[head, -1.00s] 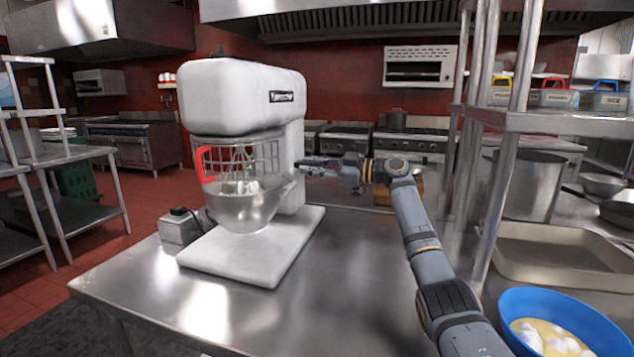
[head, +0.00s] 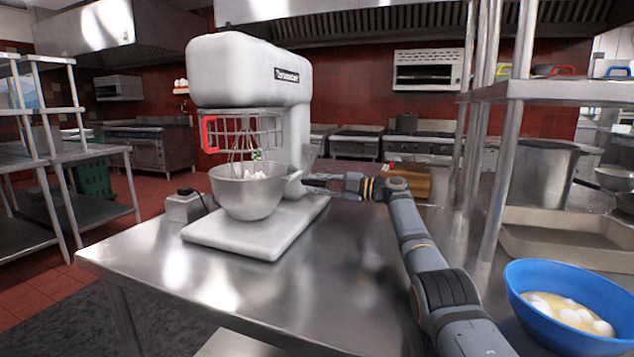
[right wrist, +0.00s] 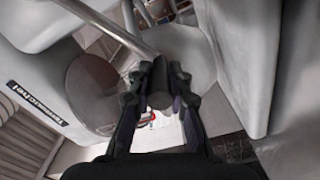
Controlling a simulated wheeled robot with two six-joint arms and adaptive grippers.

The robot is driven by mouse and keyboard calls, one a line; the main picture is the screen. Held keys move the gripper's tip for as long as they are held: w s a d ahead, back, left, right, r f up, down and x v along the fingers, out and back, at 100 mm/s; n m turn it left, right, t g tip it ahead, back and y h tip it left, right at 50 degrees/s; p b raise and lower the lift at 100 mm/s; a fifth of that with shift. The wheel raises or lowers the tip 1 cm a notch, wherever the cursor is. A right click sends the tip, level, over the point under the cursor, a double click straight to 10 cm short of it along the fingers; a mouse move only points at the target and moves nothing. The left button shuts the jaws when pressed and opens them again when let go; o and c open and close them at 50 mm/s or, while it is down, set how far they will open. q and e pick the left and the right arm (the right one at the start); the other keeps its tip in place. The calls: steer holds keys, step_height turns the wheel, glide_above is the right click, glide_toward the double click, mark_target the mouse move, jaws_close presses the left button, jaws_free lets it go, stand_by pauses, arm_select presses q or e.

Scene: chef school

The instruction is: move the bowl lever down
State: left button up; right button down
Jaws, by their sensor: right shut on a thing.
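The large white stand mixer (head: 247,72) stands on the steel table. Its metal bowl (head: 248,194) sits below the wire guard, with a gap between the bowl rim and the guard. The whisk (head: 243,150) reaches down into the bowl. My right gripper (head: 308,182) is at the mixer's right side, beside the bowl. In the right wrist view, its fingers (right wrist: 160,80) are shut on the dark knob of the bowl lever (right wrist: 156,97). The lever is hard to make out in the head view. My left gripper is not in view.
The steel table (head: 300,300) is mostly bare in front of the mixer. A blue bowl with white and yellow contents (head: 515,300) is at the lower right. A steel shelf rack (head: 560,90) stands on the right. A small box (head: 183,208) is left of the mixer.

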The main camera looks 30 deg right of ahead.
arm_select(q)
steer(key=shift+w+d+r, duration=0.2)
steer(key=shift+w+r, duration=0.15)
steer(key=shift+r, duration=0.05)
arm_select(e)
steer(key=shift+w+d+f, duration=0.2)
steer(key=shift+d+f, duration=0.1)
steer(key=shift+f, duration=0.35)
steer(key=c, duration=1.3)
jaws_free()
steer(key=shift+w+d+f, duration=0.1)
steer(key=shift+d, duration=0.05)
steer(key=shift+o, duration=0.2)
steer(key=shift+r, duration=0.25)
